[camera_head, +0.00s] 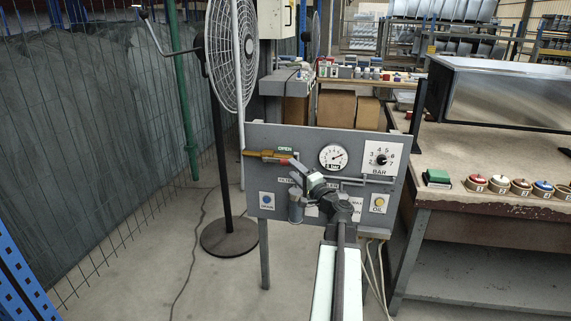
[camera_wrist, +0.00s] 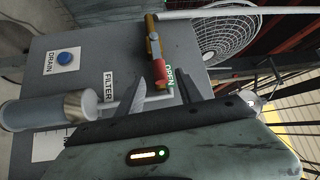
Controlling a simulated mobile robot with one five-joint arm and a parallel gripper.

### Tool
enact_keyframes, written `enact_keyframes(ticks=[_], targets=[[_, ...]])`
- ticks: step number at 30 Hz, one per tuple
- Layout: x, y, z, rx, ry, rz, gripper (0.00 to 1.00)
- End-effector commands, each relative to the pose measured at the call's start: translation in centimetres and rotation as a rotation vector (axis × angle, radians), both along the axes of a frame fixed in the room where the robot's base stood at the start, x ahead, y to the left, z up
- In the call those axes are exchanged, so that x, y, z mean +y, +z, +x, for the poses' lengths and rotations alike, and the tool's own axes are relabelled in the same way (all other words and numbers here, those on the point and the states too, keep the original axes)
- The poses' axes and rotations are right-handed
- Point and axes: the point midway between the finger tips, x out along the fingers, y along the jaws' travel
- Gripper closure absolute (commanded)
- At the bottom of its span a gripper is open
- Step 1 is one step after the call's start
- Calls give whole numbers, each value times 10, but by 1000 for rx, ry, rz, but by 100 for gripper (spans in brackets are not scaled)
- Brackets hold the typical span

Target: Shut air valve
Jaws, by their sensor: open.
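The air valve (camera_head: 266,154) is at the upper left of the grey panel, with a brass-yellow body and a red part at its right end, by a green OPEN label (camera_head: 285,149). In the wrist view the valve (camera_wrist: 152,38) is at top centre, and its red end (camera_wrist: 160,71) points down toward the jaws beside the OPEN label. My gripper (camera_head: 298,172) is close in front of the panel, just right of and below the red end. In the wrist view my gripper (camera_wrist: 165,93) is open and empty, its fingers to either side of the red end. I cannot tell any contact.
The panel (camera_head: 320,140) also carries a pressure gauge (camera_head: 333,157), a BAR dial (camera_head: 381,160), a blue DRAIN button (camera_head: 267,199) and a filter cylinder (camera_wrist: 40,111) near the jaws. A fan (camera_head: 232,50) stands behind left. A workbench (camera_head: 490,208) is at right.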

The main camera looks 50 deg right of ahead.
Motion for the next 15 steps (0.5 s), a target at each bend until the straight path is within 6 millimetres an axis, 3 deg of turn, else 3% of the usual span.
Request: enact_keyframes(ticks=[8,15], targets=[[-12,8,51,1,4,0,57],[-12,8,57,1,2,0,57]])
